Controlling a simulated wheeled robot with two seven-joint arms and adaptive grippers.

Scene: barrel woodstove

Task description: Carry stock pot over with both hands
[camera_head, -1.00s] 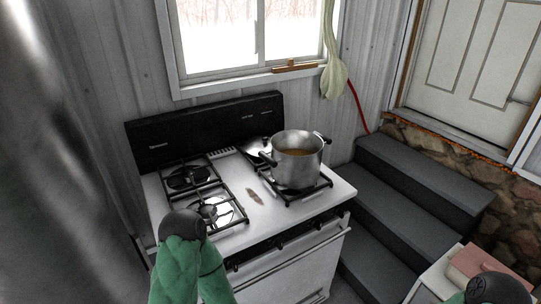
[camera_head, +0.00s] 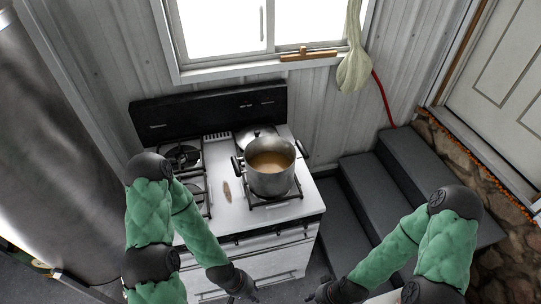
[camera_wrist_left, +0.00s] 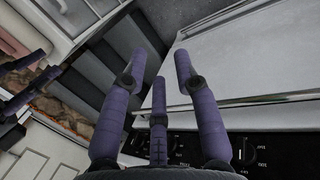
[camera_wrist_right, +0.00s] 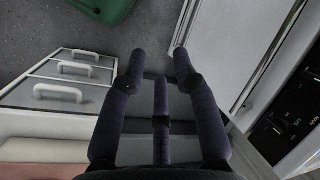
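The stock pot (camera_head: 270,168) is a silver metal pot with dark side handles and brownish liquid inside. It stands upright on the right side of the white stove (camera_head: 226,205), over a black burner grate. My left gripper (camera_head: 249,296) is in front of the stove, below and apart from the pot; in the left wrist view its purple fingers (camera_wrist_left: 158,62) are spread, with nothing between them. My right gripper (camera_head: 318,298) is low, to the right of the stove's front; in the right wrist view its fingers (camera_wrist_right: 158,62) are spread and empty.
A lid (camera_head: 256,137) lies behind the pot. Dark steps (camera_head: 372,188) rise to the right of the stove. A brown spoon-rest-like piece (camera_head: 227,191) lies on the stove top. A white drawer unit (camera_wrist_right: 70,80) shows in the right wrist view. A green cloth (camera_head: 354,68) hangs by the window.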

